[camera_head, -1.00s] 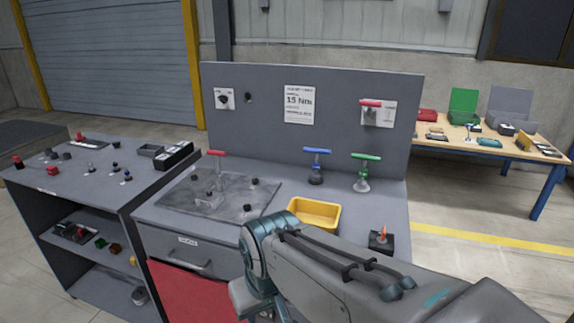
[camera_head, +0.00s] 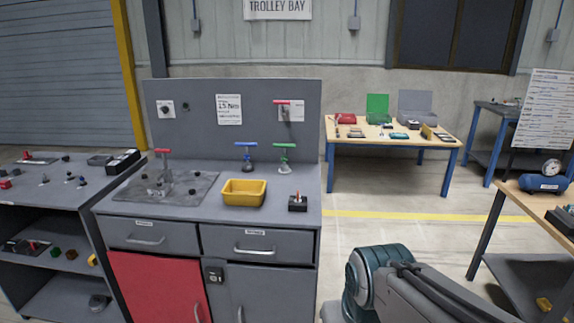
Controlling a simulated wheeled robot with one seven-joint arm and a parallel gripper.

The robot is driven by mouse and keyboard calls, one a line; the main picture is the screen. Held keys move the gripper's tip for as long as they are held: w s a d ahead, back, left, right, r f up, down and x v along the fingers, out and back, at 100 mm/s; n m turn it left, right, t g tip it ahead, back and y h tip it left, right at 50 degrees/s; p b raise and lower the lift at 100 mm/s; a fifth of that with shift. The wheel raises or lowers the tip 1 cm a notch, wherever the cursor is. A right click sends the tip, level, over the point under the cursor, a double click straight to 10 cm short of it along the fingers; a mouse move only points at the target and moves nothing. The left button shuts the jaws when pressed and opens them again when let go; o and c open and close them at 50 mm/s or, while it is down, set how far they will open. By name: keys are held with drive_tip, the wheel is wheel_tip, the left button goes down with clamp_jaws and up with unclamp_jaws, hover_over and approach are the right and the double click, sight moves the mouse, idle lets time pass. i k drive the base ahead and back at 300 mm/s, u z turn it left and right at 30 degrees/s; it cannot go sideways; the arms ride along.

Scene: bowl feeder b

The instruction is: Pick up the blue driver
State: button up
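The blue driver (camera_head: 246,154) is a T-handled tool with a blue crossbar. It stands upright on the grey workbench top, near the back panel and behind the yellow bin (camera_head: 244,192). A similar green T-handled driver (camera_head: 284,156) stands just to its right. A red T-handled driver (camera_head: 163,167) stands to the left on the dark mat. My arm shows at the lower right, well apart from the bench drivers. My gripper is not in the picture.
A small black block with an orange-tipped part (camera_head: 298,203) sits at the bench's front right. A red-handled tool (camera_head: 282,102) is on the back panel (camera_head: 200,125). A dark side unit (camera_head: 50,195) adjoins on the left. Floor right of the bench is open.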

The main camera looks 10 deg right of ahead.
sight(248, 166)
drive_tip(key=u, duration=0.6)
drive_tip(key=i, duration=0.4)
drive_tip(key=u, duration=0.65)
drive_tip(key=i, duration=1.6)
drive_tip(key=z, duration=1.3)
drive_tip(key=i, duration=0.35)
drive_tip(key=z, duration=0.35)
